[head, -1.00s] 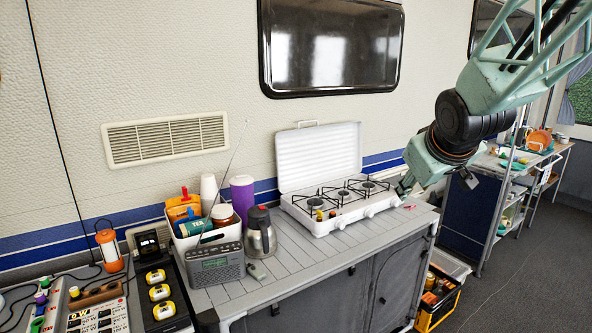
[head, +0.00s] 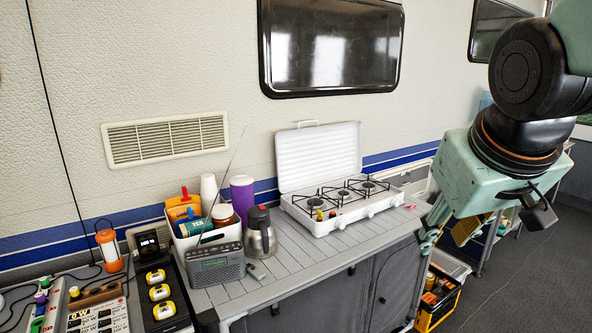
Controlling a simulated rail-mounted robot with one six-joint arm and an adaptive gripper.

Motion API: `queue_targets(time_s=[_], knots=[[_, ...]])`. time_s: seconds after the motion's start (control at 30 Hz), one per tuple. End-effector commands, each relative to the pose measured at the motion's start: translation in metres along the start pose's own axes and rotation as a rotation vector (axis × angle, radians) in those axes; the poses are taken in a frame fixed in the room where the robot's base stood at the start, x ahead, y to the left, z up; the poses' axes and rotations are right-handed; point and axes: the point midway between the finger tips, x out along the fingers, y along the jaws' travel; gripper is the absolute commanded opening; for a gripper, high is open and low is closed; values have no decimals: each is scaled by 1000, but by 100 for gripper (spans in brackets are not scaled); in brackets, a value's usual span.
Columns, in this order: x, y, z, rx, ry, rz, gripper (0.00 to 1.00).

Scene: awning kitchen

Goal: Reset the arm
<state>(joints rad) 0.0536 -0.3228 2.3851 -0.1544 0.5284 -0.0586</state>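My gripper (head: 447,232) hangs at the right of the head view, pointing down, in front of the right end of the counter (head: 290,277). It is pale green below a black wrist joint. One finger shows clearly at its left side, and a dull gold piece shows beside it under the gripper body. I cannot tell whether that piece is part of the gripper or something else, nor whether the fingers are open or shut. My arm comes in from the top right corner.
A white camping stove (head: 345,212) with its lid up stands on the counter. Left of it are a kettle (head: 260,232), a purple cup (head: 242,194), a filled white bin (head: 208,240) and a radio (head: 216,265). A yellow crate (head: 437,310) sits on the floor. Open floor lies at the right.

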Motion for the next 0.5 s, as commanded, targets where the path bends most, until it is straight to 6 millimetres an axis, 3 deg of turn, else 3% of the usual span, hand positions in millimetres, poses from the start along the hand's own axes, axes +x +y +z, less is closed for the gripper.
queue_targets(time_s=[0.5], knots=[[-60,-42,114,91,-124,-71,32]])
